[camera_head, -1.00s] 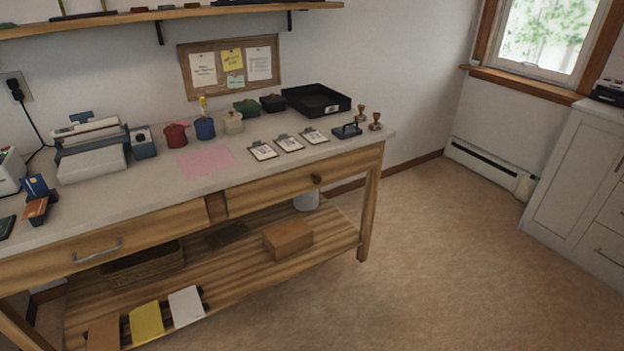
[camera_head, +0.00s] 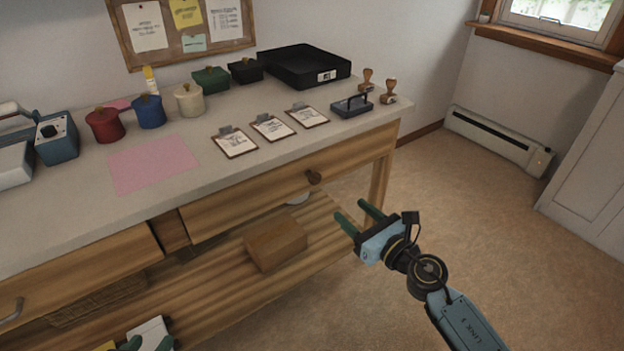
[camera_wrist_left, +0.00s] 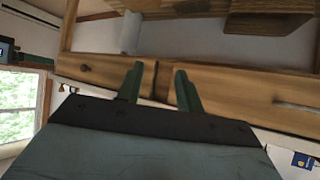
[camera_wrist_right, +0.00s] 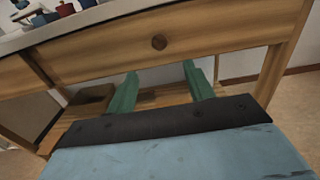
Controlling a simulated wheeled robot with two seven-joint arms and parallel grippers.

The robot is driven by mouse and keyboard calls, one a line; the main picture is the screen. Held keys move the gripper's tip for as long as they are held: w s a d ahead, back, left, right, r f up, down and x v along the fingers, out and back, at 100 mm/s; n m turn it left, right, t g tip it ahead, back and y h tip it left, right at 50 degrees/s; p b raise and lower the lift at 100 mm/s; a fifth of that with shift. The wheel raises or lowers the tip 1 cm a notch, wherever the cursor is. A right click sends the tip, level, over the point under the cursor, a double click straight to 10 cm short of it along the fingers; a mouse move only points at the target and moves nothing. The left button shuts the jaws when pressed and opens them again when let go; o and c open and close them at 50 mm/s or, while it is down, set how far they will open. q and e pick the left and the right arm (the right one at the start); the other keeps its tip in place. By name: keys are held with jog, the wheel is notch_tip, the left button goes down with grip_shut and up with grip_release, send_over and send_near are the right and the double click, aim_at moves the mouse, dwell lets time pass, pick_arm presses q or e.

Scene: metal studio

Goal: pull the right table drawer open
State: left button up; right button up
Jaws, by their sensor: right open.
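The right table drawer (camera_head: 265,195) has a wooden front and a round dark knob (camera_head: 314,177); its front looks flush with the table frame. The knob also shows in the right wrist view (camera_wrist_right: 159,42), above and beyond the fingertips. My right gripper (camera_head: 356,212) is open and empty, in front of and below the knob, not touching it. Its two green fingers (camera_wrist_right: 160,72) are spread apart. My left gripper (camera_wrist_left: 156,72) is open and empty in its wrist view, which looks upside down; in the head view only its green fingertips (camera_head: 145,344) show at the bottom edge.
The left drawer (camera_head: 85,265) has a bar handle (camera_head: 12,312). Clipboards, pots, a black tray (camera_head: 310,68) and stamps stand on the tabletop (camera_head: 200,165). The floor (camera_head: 480,205) right of the table is clear.

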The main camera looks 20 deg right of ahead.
send_near(317, 180)
jog(key=w, duration=0.2)
jog(key=b+x, duration=0.1)
jog(key=x, duration=0.1)
jog(key=b+x, duration=0.1)
jog(key=x, duration=0.2)
jog(key=shift+w+a+f, duration=0.1)
jog(key=shift+w+a, duration=0.05)
jog(key=shift+a, duration=0.25)
pick_arm(q)
jog(key=w+d+r+t+h, duration=0.2)
jog(key=w+r+t, duration=0.1)
jog(key=r+t, duration=0.3)
jog(key=shift+w+d+r, duration=0.15)
jog(key=shift+d+r, duration=0.2)
jog(key=shift+r, duration=0.8)
pick_arm(e)
jog(key=shift+w+a, duration=0.15)
jog(key=shift+w, duration=0.25)
jog(key=shift+c, duration=0.3)
grip_shut()
